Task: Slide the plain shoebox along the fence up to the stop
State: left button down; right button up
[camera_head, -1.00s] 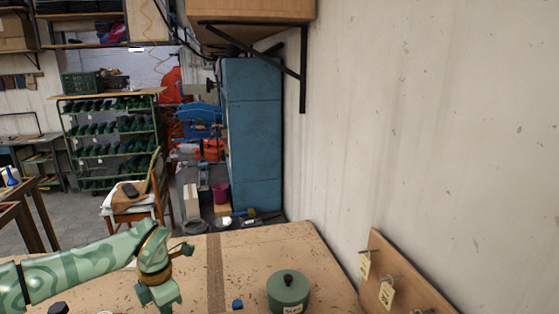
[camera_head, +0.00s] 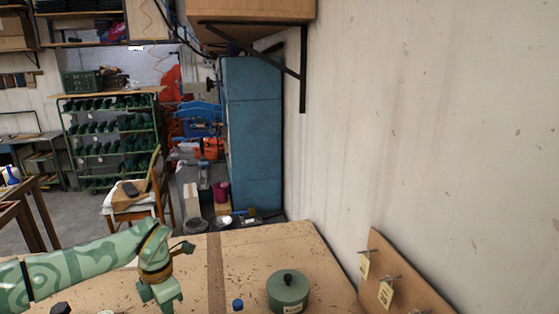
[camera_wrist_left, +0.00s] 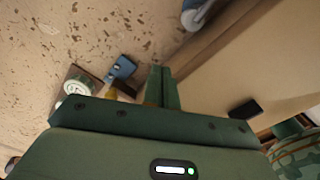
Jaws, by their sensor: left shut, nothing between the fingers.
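My left arm comes in from the left in the head view, and its gripper (camera_head: 164,294) hangs low over the worktable (camera_head: 258,246). In the left wrist view the gripper's fingers (camera_wrist_left: 160,84) are together, with nothing seen between them. A broad plain tan surface (camera_wrist_left: 245,65) lies just right of the fingers, with a darker brown strip (camera_wrist_left: 205,40) along its left edge. I cannot tell whether these are the shoebox and the fence. No shoebox, fence or stop can be made out in the head view. My right gripper is not in view.
A lidded green pot (camera_head: 288,291) stands on the table, with a small blue object (camera_head: 238,305) to its left. A tagged wooden board (camera_head: 405,283) leans by the right wall. In the wrist view a blue piece (camera_wrist_left: 121,68) and a round-topped item (camera_wrist_left: 77,86) lie left of the fingers.

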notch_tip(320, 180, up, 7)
jog(key=p, duration=0.6)
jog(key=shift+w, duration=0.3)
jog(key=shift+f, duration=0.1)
